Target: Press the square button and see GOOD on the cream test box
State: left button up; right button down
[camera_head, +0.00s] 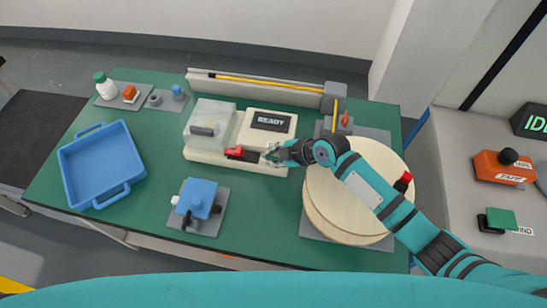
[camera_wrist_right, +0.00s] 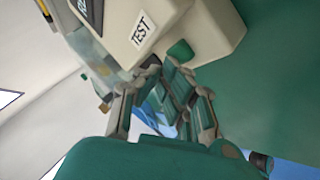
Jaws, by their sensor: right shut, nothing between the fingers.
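The cream test box (camera_head: 238,160) stands on the green table, its dark display (camera_head: 270,122) reading READY. In the right wrist view the cream box (camera_wrist_right: 205,35) shows a white TEST label (camera_wrist_right: 142,29) and a green square button (camera_wrist_right: 181,52) on its side. My right gripper (camera_head: 271,154) is shut and empty at the front right of the box. In the right wrist view its fingertips (camera_wrist_right: 161,66) are close to the button; I cannot tell whether they touch it. The button is not clear in the head view. My left gripper is not in view.
A clear-lidded part with a red clamp (camera_head: 237,153) is left of the display. A round wooden reel (camera_head: 325,205) sits under my right arm. A blue tray (camera_head: 68,173), a blue fixture (camera_head: 198,197) and a yellow cable (camera_head: 260,82) lie around. Green table is free in front of the box.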

jog(key=shift+s+d+f+p, duration=0.15)
jog(key=shift+d+f+p, duration=0.05)
jog(key=shift+d+p, duration=0.1)
jog(key=shift+r, duration=0.15)
jog(key=shift+d+r, duration=0.1)
jog(key=shift+r, duration=0.05)
notch_tip(320, 180, up, 6)
jog(key=p, duration=0.4)
jog(key=shift+f, duration=0.25)
jog(key=shift+f, duration=0.1)
dwell(0.4)
